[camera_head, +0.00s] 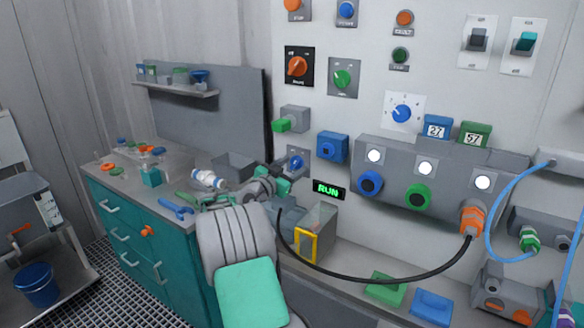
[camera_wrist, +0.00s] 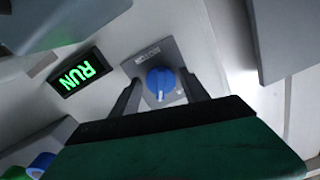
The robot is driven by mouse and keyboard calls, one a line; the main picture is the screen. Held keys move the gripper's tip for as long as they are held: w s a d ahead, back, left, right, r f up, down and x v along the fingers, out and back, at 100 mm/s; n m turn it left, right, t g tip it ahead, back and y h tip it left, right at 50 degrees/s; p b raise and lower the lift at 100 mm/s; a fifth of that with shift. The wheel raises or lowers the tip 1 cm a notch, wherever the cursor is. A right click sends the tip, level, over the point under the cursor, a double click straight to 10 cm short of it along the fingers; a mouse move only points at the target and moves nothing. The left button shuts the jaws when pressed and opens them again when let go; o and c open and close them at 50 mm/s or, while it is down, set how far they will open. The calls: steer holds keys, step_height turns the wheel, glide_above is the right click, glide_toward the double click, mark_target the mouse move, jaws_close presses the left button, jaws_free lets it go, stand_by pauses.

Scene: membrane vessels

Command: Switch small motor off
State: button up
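A blue rotary knob (camera_wrist: 160,84) sits on a grey square plate (camera_wrist: 150,57) with small lettering that I cannot read. In the head view the same knob (camera_head: 295,162) shows just beyond my gripper (camera_head: 283,175). In the wrist view my gripper (camera_wrist: 160,95) is open, with one dark finger on each side of the knob. Gaps show between the fingers and the knob, and I cannot tell how far in front of it they are. Beside the plate, a black display (camera_head: 328,190) reads "RUN" in green; it also shows in the wrist view (camera_wrist: 77,73).
A blue box-shaped fitting (camera_head: 333,147) and a green-ended grey fitting (camera_head: 290,120) stick out of the wall nearby. A grey panel (camera_head: 400,200) with lit buttons is to the right. A black cable (camera_head: 370,279) hangs below. A clear box with a yellow handle (camera_head: 305,245) stands underneath.

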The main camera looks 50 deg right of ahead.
jaws_close()
stand_by(0.3)
steer(key=shift+n, duration=0.4)
steer(key=n+b, duration=0.1)
steer(key=n, duration=0.1)
steer(key=shift+f+n, duration=0.1)
steer(key=shift+n, duration=0.2)
steer(key=n, duration=0.2)
steer(key=shift+s+n, duration=0.1)
steer(key=shift+n, duration=0.2)
steer(key=n+p, duration=0.1)
steer(key=n, duration=0.5)
steer(key=shift+s, duration=0.1)
steer(key=shift+o, duration=1.2)
jaws_free()
